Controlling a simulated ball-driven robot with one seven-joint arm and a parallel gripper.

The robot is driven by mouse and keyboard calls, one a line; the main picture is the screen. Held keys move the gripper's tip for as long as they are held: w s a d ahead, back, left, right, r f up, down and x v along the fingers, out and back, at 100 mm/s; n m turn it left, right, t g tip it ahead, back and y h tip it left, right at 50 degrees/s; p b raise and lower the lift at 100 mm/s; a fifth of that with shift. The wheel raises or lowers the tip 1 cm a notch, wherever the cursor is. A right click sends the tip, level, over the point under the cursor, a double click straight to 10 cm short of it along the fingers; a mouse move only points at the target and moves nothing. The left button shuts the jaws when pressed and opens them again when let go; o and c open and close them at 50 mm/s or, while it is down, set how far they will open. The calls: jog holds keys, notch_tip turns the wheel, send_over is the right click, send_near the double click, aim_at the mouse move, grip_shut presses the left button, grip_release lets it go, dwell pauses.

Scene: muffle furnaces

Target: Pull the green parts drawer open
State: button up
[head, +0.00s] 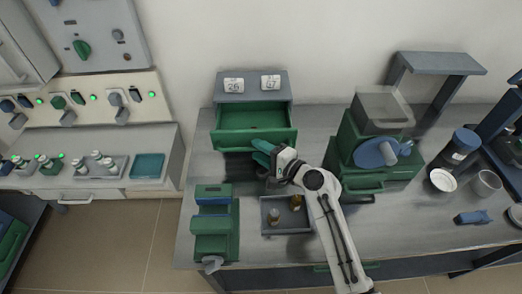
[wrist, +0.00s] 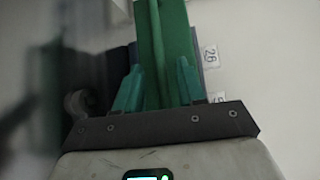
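The green parts drawer (head: 255,140) is in the blue-grey cabinet (head: 251,86) labelled 26 and 27. In the head view it stands pulled out, with its empty green inside showing. My gripper (head: 262,150) is at the lower right of the drawer's front, reaching in from the right. In the wrist view my two green fingers (wrist: 158,75) stand apart, one on each side of a green strip on the drawer front (wrist: 165,25). A gap seems to show beside the strip; contact with it is hard to make out.
A grey tray (head: 271,229) with small brown-topped items and a green fixture (head: 215,225) stand in front of the cabinet. A green machine (head: 375,145) with a blue disc is to the right.

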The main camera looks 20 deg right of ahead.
jog(key=b+v, duration=0.1)
jog(key=v, duration=0.9)
jog(key=shift+s+b, duration=0.3)
jog(key=shift+s, duration=0.1)
jog(key=shift+d, duration=0.2)
